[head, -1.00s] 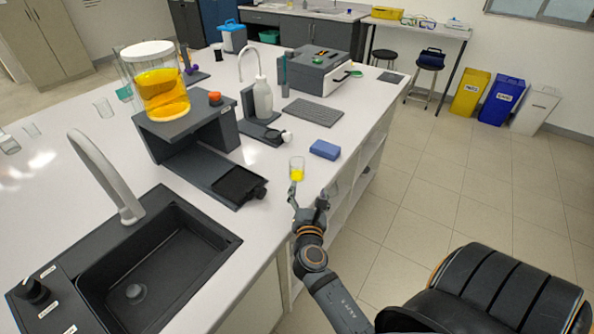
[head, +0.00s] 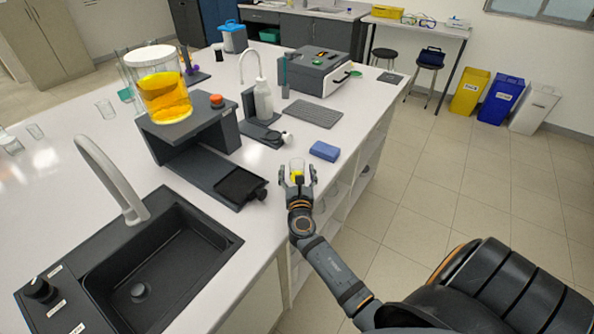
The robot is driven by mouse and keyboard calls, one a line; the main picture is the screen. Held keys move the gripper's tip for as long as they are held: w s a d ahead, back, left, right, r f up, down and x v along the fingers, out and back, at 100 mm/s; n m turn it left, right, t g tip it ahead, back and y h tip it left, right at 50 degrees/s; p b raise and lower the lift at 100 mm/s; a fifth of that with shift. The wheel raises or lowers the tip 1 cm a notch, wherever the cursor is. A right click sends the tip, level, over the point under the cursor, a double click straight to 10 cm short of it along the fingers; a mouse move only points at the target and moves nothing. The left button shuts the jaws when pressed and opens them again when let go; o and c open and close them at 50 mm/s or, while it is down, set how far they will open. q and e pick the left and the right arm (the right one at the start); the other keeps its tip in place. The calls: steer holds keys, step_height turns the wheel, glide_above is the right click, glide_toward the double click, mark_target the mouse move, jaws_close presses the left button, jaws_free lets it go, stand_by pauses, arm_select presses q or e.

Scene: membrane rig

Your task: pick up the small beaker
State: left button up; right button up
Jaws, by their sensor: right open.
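The small beaker (head: 297,167) is clear glass with yellow liquid at its bottom. It stands upright on the white bench near the front edge, left of a blue block. My right gripper (head: 298,175) is open at the beaker, with a finger on each side of it. The fingers and palm hide the beaker's lower part, and I cannot tell whether they touch the glass. My left gripper is not in view.
A blue block (head: 324,151) lies close to the right. A dark stand (head: 180,140) holds a large jar of orange liquid (head: 160,90). A black sink (head: 150,265) is at the front left.

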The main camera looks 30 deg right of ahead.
steer(key=shift+x, duration=1.1)
steer(key=shift+s+a, duration=0.1)
steer(key=shift+s, duration=0.05)
steer(key=shift+c, duration=0.8)
steer(key=c, duration=1.1)
